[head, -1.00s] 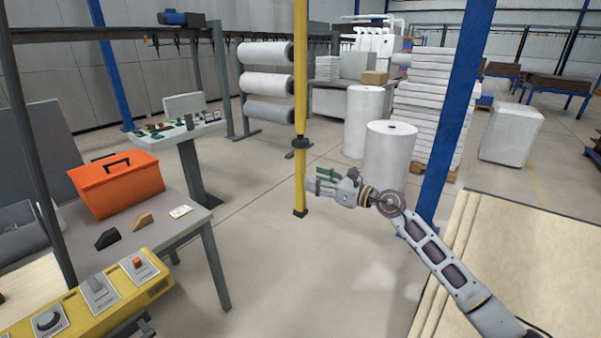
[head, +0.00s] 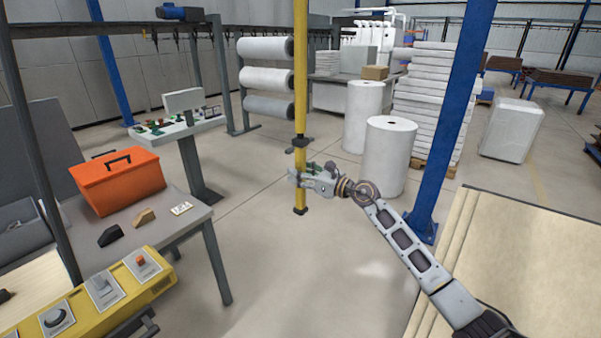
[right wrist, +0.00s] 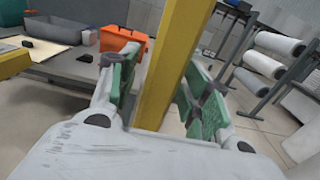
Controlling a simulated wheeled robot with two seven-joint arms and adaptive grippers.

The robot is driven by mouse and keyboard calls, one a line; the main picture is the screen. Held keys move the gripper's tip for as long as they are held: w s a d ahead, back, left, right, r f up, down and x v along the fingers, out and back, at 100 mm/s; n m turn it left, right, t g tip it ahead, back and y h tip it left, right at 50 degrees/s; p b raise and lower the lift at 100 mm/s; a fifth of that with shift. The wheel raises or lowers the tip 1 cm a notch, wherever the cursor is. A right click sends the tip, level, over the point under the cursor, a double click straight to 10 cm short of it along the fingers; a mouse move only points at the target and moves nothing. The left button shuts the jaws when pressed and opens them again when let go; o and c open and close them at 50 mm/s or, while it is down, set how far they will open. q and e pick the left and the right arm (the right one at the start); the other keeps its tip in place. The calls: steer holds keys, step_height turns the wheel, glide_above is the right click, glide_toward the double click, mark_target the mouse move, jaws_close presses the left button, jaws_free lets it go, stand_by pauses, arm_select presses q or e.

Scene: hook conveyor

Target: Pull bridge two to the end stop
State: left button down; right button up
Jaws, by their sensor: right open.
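A yellow vertical pole (head: 301,70) with dark bands near its lower end comes down from above the head view. No label on it can be read, so I cannot tell from it which bridge it belongs to. My right gripper (head: 297,174) is at the pole's lower part. In the right wrist view the pole (right wrist: 172,65) stands between the gripper's two green-padded fingers (right wrist: 160,88). The fingers are spread around it, with a gap visible on the right side. No end stop can be made out. My left gripper is not in view.
An orange toolbox (head: 118,180) sits on a grey table (head: 190,222) at left. A yellow control box (head: 85,298) is in the near left corner. A blue column (head: 450,120) stands right of the pole, with white rolls (head: 388,158) behind. The floor around the pole is clear.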

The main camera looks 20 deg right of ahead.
jaws_close()
steer(key=shift+d, duration=0.1)
stand_by(0.4)
